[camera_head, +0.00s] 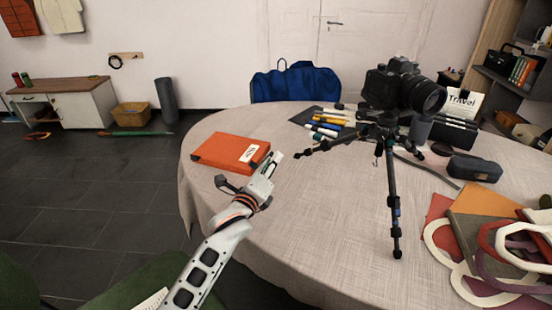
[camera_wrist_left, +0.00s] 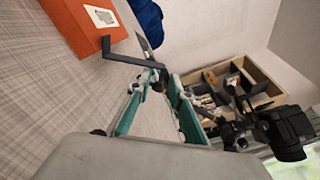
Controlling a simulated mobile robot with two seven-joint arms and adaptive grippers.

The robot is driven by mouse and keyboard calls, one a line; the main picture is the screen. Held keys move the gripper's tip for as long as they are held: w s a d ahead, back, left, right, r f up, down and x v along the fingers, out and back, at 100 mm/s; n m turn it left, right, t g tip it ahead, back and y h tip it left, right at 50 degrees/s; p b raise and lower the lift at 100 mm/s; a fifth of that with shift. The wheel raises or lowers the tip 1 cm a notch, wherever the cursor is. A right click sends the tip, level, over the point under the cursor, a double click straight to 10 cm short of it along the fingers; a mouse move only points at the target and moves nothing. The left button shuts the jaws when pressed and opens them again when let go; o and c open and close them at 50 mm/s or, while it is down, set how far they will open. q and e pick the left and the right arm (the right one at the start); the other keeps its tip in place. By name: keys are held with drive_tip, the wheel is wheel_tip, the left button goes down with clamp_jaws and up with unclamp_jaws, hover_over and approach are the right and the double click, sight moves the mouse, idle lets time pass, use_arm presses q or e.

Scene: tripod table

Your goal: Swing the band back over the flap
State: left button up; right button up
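An orange folder (camera_head: 225,150) with a white label lies flat near the left edge of the round table (camera_head: 300,215). A dark strip shows along its left end; I cannot tell whether this is the band, and I cannot make out a flap. My left gripper (camera_head: 250,169) is just in front of the folder's near right side, its fingers spread and nothing visible between them. In the left wrist view the folder (camera_wrist_left: 85,25) is at the upper left, beyond a dark finger part. I cannot tell whether they touch. My right gripper is not in view.
A tripod (camera_head: 392,190) with a camera (camera_head: 400,86) stands right of the gripper. Several markers (camera_head: 325,128) lie behind it. A dark case (camera_head: 475,168) and looped straps (camera_head: 500,255) are at the right.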

use_arm(q)
drive_tip(key=shift+x, duration=1.3)
clamp_jaws()
